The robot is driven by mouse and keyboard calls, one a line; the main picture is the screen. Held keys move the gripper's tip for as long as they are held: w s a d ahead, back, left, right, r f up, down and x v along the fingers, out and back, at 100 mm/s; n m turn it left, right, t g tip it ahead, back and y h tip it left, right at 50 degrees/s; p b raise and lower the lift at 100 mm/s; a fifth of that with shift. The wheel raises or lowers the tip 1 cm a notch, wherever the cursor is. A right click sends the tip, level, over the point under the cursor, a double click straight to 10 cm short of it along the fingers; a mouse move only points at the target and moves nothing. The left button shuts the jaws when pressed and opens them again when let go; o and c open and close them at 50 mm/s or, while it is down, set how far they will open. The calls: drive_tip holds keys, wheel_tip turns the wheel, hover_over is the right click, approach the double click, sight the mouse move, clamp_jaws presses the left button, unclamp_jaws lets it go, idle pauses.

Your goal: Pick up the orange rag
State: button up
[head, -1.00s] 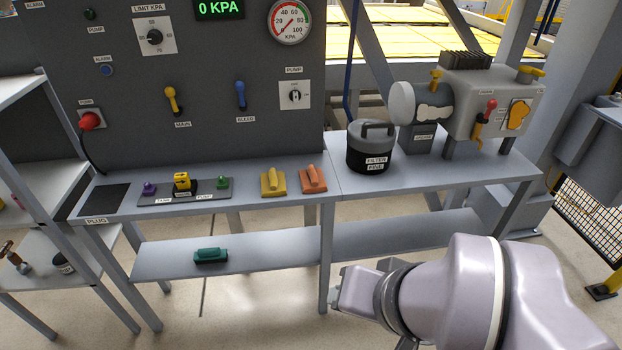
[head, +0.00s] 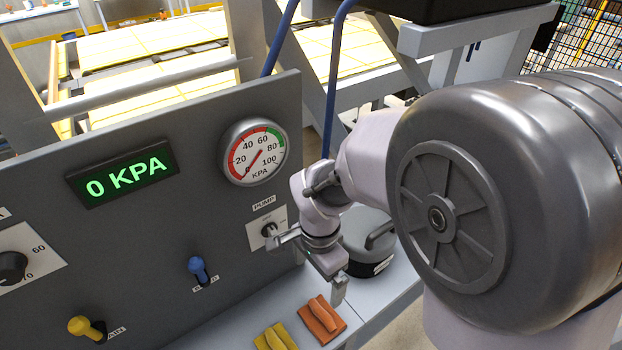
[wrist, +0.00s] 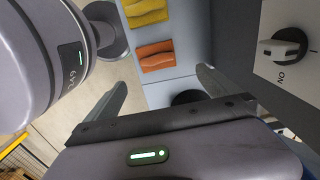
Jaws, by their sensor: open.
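The orange rag (head: 321,319) lies folded on the grey bench top, beside the yellow rag (head: 274,338). In the wrist view the orange rag (wrist: 156,56) shows between and beyond my two fingers, with the yellow rag (wrist: 145,11) above it in the picture. My gripper (head: 308,266) is open and empty. It is above the bench, close to the panel and behind the orange rag in the head view. It does not touch the rag.
The panel with the pump knob (head: 270,230) stands close to my gripper; the knob (wrist: 285,48) also shows at the right in the wrist view. A blue lever (head: 198,270) sticks out further left. The dark filter canister (head: 369,240) stands just right of my gripper.

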drive_tip(key=b, duration=0.5)
hover_over(322, 312)
drive_tip(key=f, duration=1.2)
drive_tip(key=shift+s+a+f, duration=0.1)
drive_tip(key=shift+s+a, duration=0.1)
drive_tip(key=shift+a, duration=0.1)
drive_tip(key=f+b, duration=0.2)
drive_tip(key=f, duration=0.3)
drive_tip(key=shift+w+d+f+b, duration=0.15)
drive_tip(key=shift+d+f+b, duration=0.15)
drive_tip(key=shift+b, duration=0.1)
drive_tip(key=shift+r, duration=0.2)
drive_tip(key=shift+c, duration=0.2)
drive_tip(key=c, duration=1.1)
